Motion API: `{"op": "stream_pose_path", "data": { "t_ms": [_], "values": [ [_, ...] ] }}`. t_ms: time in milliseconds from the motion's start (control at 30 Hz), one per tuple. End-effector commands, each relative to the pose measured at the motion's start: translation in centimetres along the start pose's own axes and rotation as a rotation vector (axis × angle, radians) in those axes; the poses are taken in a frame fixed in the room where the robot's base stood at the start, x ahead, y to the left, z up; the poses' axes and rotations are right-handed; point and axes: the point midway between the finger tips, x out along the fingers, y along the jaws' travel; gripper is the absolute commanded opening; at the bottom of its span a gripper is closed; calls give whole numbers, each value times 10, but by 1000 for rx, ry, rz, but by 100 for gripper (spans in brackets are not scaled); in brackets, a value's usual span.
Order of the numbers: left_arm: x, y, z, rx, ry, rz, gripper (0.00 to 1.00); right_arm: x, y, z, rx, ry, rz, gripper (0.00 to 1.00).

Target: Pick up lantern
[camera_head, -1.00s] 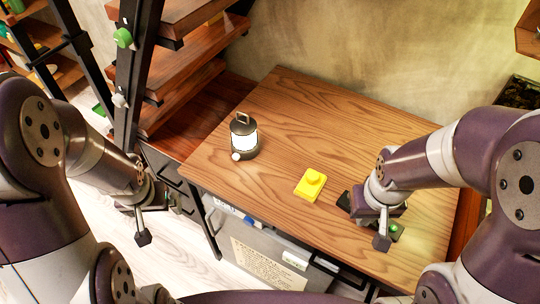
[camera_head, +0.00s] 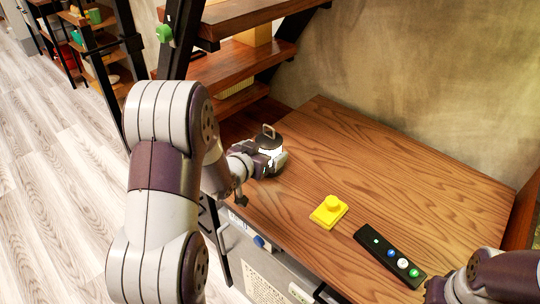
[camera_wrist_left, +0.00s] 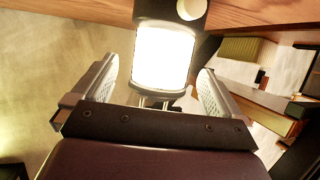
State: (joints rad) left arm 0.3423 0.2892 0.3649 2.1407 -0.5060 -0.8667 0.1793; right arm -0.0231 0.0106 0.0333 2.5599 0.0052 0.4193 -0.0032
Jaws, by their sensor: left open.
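The lantern (camera_head: 269,142), with a black cap, a handle and a glowing white body, stands on the wooden table near its left edge. My left gripper (camera_head: 266,161) is at the lantern and hides its lower part in the head view. In the left wrist view the bright lantern (camera_wrist_left: 163,57) sits between the two spread fingers of my left gripper (camera_wrist_left: 158,84), with a gap visible on each side. My right gripper (camera_head: 436,290) is at the bottom right of the head view, mostly cut off, and its fingers cannot be made out.
A yellow block with a round knob (camera_head: 329,211) lies mid-table. A black remote-like bar with coloured buttons (camera_head: 390,256) lies to its right. Wooden stair shelves (camera_head: 235,68) rise behind the lantern on the left. The back right of the table is clear.

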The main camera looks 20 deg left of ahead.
Motion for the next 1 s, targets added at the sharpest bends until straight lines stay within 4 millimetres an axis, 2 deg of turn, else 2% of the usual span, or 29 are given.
{"op": "stream_pose_path", "data": {
  "t_ms": [100,200,433,600,667,700,867,1000],
  "values": [
    [24,-1,3,0,0,1,100,5,0,1,0,0,0,0],
    [36,-1,2,1,0,0,100,6,0,1,0,0,0,0],
    [38,-1,2,0,-1,-1,100,6,0,1,0,0,0,0],
    [38,-1,2,0,-1,-1,45,6,0,1,0,0,0,0],
    [38,-1,1,1,1,-1,41,6,0,1,0,0,0,0],
    [38,-1,1,1,1,-1,35,6,0,1,0,0,0,0],
    [38,-1,0,1,1,-1,35,5,0,1,0,0,0,0],
    [34,-1,-9,0,3,-1,35,2,0,0,0,0,0,0]
  ]
}}
